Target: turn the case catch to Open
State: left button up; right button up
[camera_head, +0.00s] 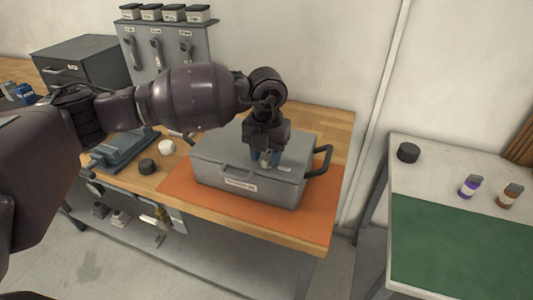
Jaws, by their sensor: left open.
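The grey case (225,160) sits lidded on an orange mat (318,207) at the right end of the wooden bench. It has a white label on its front face and a dark handle at its right end. My left gripper (266,160) points down over the right part of the lid, its blue-tipped fingers apart around or just above a small pale piece there, which may be the catch. I cannot tell whether they touch it. A small label lies on the lid just right of the fingers. The catch's setting is too small to read. My right gripper is not in view.
A black knob-like piece (147,167) and a white one (167,147) lie left of the case, near a blue-grey device (124,151). A grey panel with handles stands behind. At right, a separate table (426,155) holds a black puck and two small bottles.

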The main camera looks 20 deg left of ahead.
pick_arm(q)
grip_shut()
